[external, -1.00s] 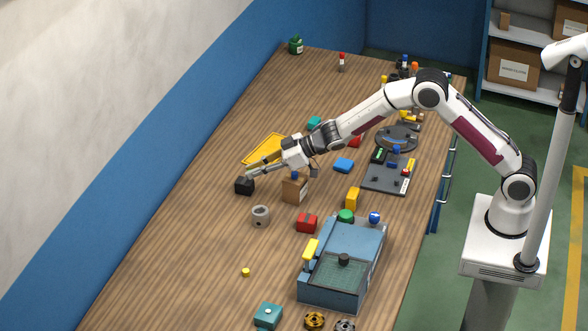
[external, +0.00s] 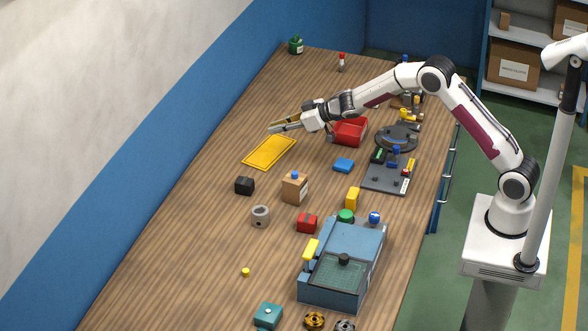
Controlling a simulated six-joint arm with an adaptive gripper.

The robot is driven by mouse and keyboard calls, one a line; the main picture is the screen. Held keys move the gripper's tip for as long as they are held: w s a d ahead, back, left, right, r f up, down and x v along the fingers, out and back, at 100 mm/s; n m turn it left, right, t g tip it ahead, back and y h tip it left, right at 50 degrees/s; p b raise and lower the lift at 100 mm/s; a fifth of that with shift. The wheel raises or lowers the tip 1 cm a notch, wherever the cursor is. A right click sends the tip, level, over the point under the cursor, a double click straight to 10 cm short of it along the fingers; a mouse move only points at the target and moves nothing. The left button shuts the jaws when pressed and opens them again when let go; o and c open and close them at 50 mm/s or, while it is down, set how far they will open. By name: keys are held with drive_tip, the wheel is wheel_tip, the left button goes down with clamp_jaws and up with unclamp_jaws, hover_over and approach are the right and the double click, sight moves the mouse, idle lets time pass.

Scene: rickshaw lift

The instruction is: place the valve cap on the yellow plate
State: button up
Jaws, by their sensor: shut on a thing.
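The yellow plate (external: 269,152) lies flat on the table, left of centre, and its surface shows nothing on it. My gripper (external: 271,127) is in the air by the plate's far edge in the picture, its fingers pointing left. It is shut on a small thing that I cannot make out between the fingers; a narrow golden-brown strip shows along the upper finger. I cannot pick out the valve cap for sure at this size.
A black cube (external: 244,186), a cardboard box (external: 294,189) with a blue top and a grey ring (external: 260,216) stand nearer. A red tray (external: 350,132) and a blue block (external: 343,166) are to the right. A blue-grey case (external: 342,265) stands at the front right. The table's left side is clear.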

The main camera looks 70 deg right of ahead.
hover_over(279, 158)
drive_tip(key=shift+a+f, duration=0.1)
drive_tip(key=shift+f, duration=3.05)
drive_tip(key=shift+f, duration=0.15)
drive_tip(key=shift+f, duration=1.7)
drive_tip(key=shift+f, duration=0.1)
drive_tip(key=o, duration=0.7)
drive_tip(key=shift+s+r, duration=0.35)
drive_tip(key=shift+s, duration=0.05)
drive_tip(key=shift+v, duration=5.5)
